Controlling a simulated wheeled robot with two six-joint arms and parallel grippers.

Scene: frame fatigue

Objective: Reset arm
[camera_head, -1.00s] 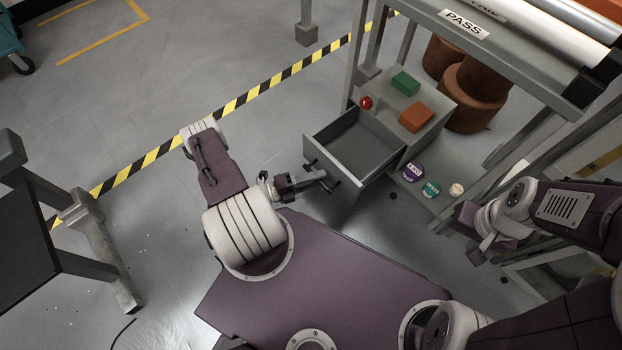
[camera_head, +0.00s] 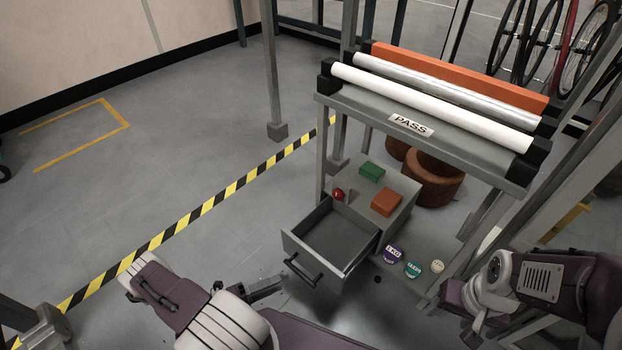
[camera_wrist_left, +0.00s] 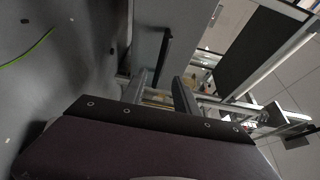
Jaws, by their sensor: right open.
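My left gripper (camera_head: 268,287) is at the lower middle of the head view, left of the pulled-out grey drawer (camera_head: 338,240) and apart from its dark handle (camera_head: 303,272). In the left wrist view its two fingers (camera_wrist_left: 160,92) stand apart with nothing held between them. A grey panel with a dark bar (camera_wrist_left: 166,48), which looks like the drawer front and handle, lies beyond the fingers. My right gripper (camera_head: 474,318) is at the lower right of the head view, folded near its arm; its jaws are small there, open, with nothing seen in them.
On the cabinet (camera_head: 405,190) are a green box (camera_head: 371,171), an orange box (camera_head: 386,202) and a red ball (camera_head: 338,194). Round weights (camera_head: 413,270) sit on the low shelf. A roller bench (camera_head: 440,125) marked PASS stands behind. Floor left of the drawer is clear, crossed by striped tape (camera_head: 205,208).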

